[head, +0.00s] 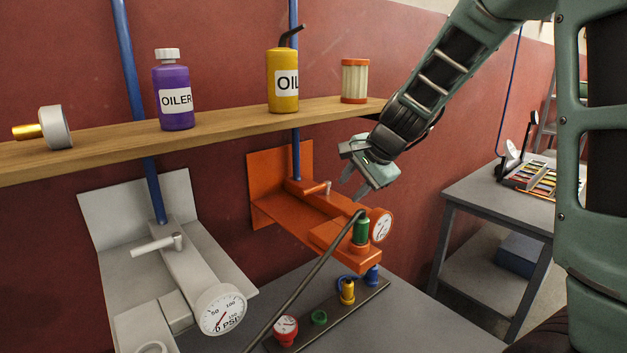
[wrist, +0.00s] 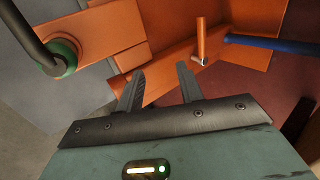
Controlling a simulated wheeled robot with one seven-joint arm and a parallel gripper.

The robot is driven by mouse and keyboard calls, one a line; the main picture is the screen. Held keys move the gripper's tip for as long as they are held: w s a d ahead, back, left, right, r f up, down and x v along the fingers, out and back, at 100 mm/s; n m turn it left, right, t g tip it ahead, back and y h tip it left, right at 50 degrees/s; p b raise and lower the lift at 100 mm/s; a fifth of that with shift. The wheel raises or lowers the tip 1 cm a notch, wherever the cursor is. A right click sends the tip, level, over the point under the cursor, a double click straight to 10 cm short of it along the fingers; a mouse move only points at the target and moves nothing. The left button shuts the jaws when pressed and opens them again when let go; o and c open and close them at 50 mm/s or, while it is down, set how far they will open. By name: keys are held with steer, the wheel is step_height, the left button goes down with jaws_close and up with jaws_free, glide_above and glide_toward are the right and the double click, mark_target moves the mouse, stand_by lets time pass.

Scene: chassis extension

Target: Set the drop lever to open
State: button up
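An orange bracket unit (head: 262,205) is fixed to the red wall below the shelf. A short lever (head: 316,188) sticks out from it near the blue pipe. In the wrist view the orange lever (wrist: 201,38) stands up past the fingertips, right of centre. A grey unit (head: 195,262) at left has a similar light lever (head: 155,244). I cannot tell from labels which is the drop lever. My gripper (head: 349,189) hangs up and right of the orange lever, apart from it. It is open and empty, also in the wrist view (wrist: 160,70).
A wooden shelf (head: 225,112) above holds a purple bottle (head: 174,95), a yellow oil can (head: 283,80) and a filter (head: 355,80). A green connector (head: 361,232) with a dark hose and a gauge (head: 381,226) sit at the orange unit's front. A grey table (head: 480,195) stands right.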

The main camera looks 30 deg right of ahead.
steer(key=p, duration=0.5)
glide_toward(314, 188)
steer(key=w+f, duration=0.2)
steer(key=x, duration=0.5)
steer(key=shift+s+a+f, duration=0.2)
jaws_close()
